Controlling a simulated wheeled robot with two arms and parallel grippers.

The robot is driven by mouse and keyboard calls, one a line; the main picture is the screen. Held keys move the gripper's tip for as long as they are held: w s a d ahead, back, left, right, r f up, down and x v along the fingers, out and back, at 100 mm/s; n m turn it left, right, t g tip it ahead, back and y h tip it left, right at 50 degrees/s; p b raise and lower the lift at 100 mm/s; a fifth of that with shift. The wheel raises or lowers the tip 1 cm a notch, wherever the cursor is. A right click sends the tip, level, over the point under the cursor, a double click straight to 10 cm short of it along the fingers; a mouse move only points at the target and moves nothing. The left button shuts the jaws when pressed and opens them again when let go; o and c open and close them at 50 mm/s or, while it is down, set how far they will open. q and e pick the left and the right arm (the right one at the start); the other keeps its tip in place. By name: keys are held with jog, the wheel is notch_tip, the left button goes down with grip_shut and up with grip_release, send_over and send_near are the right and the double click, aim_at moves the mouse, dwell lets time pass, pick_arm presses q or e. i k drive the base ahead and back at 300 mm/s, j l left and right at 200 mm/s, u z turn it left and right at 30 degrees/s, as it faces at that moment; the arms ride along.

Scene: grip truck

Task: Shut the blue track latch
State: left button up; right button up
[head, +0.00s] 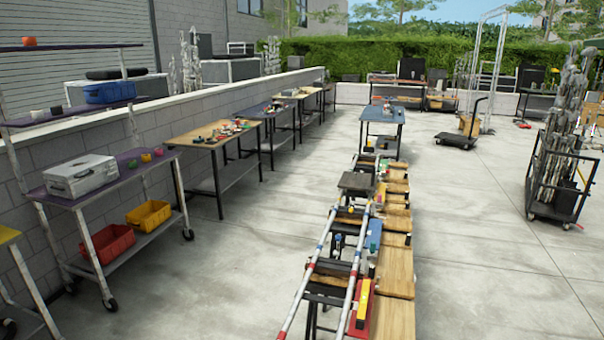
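A track of two pale rails (325,240) with red and blue bands runs along the middle of the view, over dark stands. A blue piece (374,236) lies beside the right rail, partway along. I cannot tell for certain whether it is the blue latch, or whether it is open or shut; it is too small here. A red-and-yellow piece (362,308) lies nearer, beside the right rail. Neither of my grippers is in view.
Wooden boards (398,268) line the track's right side. A shelf cart (110,185) with a silver case (80,176) and bins stands at left. Worktables (212,135) line the wall. A rack of stands (556,165) is at right. The concrete floor (470,240) between is clear.

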aim_at(338, 237)
jog(key=i+l+u, duration=0.1)
jog(key=u, duration=0.3)
jog(key=l+u, duration=0.55)
jog(key=l, duration=0.75)
jog(key=l+u, duration=0.25)
jog(key=l, duration=0.65)
jog(key=k+l+u, duration=0.2)
jog(key=l, duration=1.3)
jog(key=i+l, duration=0.15)
jog(key=l, duration=0.95)
jog(key=i, duration=0.4)
jog(key=k+l+z, duration=0.1)
jog(key=l, duration=0.5)
jog(key=l+z, duration=0.1)
jog(key=l, duration=0.45)
